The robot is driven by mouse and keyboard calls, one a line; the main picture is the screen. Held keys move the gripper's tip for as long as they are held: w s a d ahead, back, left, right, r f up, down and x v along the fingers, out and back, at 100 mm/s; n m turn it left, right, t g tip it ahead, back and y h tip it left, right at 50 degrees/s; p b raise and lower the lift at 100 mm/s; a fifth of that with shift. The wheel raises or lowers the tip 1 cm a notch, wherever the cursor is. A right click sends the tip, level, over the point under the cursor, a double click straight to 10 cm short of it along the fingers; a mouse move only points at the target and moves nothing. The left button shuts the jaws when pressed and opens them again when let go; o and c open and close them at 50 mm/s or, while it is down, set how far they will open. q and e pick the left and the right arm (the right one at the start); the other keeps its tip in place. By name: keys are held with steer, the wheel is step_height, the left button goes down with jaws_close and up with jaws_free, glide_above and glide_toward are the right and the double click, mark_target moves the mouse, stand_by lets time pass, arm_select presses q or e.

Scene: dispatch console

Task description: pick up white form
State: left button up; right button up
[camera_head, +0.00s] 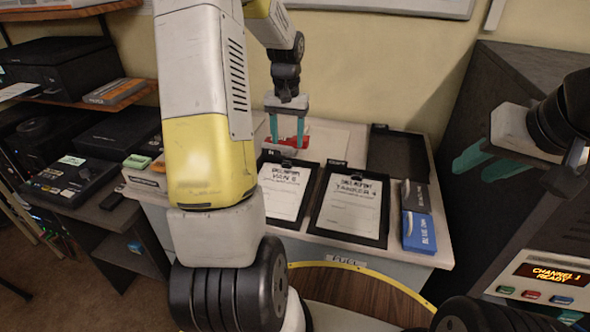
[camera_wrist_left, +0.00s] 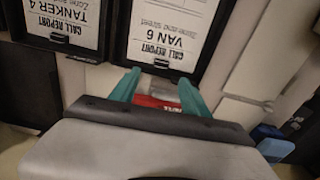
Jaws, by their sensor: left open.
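Two white printed forms lie in black trays on the desk: the VAN 6 call report (camera_head: 284,190) and the TANKER 4 call report (camera_head: 350,207). In the left wrist view the VAN 6 form (camera_wrist_left: 168,28) and the TANKER 4 form (camera_wrist_left: 70,22) lie beyond the fingers. My left gripper (camera_head: 287,132) is open with nothing held, just behind the VAN 6 tray, above a red object (camera_head: 308,142). In the wrist view its fingers (camera_wrist_left: 160,85) flank that red object (camera_wrist_left: 157,103). My right gripper (camera_head: 487,165) is open and empty at the right, away from the forms.
A blue box (camera_head: 419,232) and a grey box (camera_head: 415,196) sit right of the TANKER 4 tray. An empty black tray (camera_head: 398,153) is behind them. A dark cabinet with a display panel (camera_head: 545,275) stands at the right. A pale sheet (camera_head: 330,141) lies at the back.

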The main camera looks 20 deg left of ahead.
mark_target(287, 163)
arm_select(q)
steer(key=f, duration=0.7)
steer(key=shift+s+a+f, duration=0.1)
steer(key=shift+s+f, duration=0.2)
steer(key=shift+s, duration=0.05)
jaws_close()
